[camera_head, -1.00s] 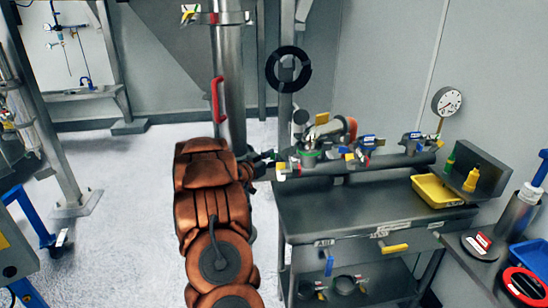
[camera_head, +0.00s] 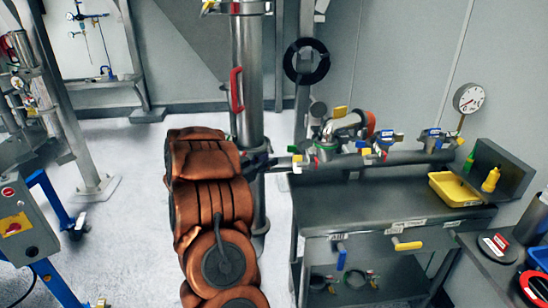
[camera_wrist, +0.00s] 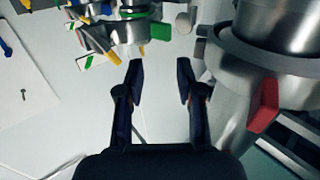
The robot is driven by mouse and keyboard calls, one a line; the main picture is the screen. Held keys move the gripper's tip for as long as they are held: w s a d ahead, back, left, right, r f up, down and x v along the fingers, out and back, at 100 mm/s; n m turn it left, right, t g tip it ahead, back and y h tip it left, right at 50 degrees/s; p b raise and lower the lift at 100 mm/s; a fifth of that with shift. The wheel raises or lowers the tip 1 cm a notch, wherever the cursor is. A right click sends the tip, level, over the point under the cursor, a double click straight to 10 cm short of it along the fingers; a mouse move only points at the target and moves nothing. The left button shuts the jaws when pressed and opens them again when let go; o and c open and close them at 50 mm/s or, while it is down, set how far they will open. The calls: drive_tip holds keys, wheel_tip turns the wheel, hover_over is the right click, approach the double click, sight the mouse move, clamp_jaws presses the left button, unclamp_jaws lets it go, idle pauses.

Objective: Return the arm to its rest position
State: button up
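My arm (camera_head: 212,205) shows in the head view as brown-covered links rising from the bottom left of centre. My gripper (camera_wrist: 160,82) shows in the wrist view with its two dark fingers apart and nothing between them. In the head view the gripper is mostly hidden behind the arm, near the steel column. In the wrist view a steel vessel (camera_wrist: 275,35) with a red handle (camera_wrist: 264,106) is close on the right of the fingers. Valves with coloured tags (camera_wrist: 130,30) are beyond the fingertips.
A steel column (camera_head: 247,90) with a red handle (camera_head: 237,90) stands behind the arm. A grey workbench (camera_head: 390,205) with pipework and a yellow tray (camera_head: 460,188) is at the right. A control box (camera_head: 22,215) is at the left. Pale floor (camera_head: 125,200) is clear left of the arm.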

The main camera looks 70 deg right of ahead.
drive_tip(key=shift+w+a, duration=0.1)
drive_tip(key=shift+a, duration=0.25)
idle(0.4)
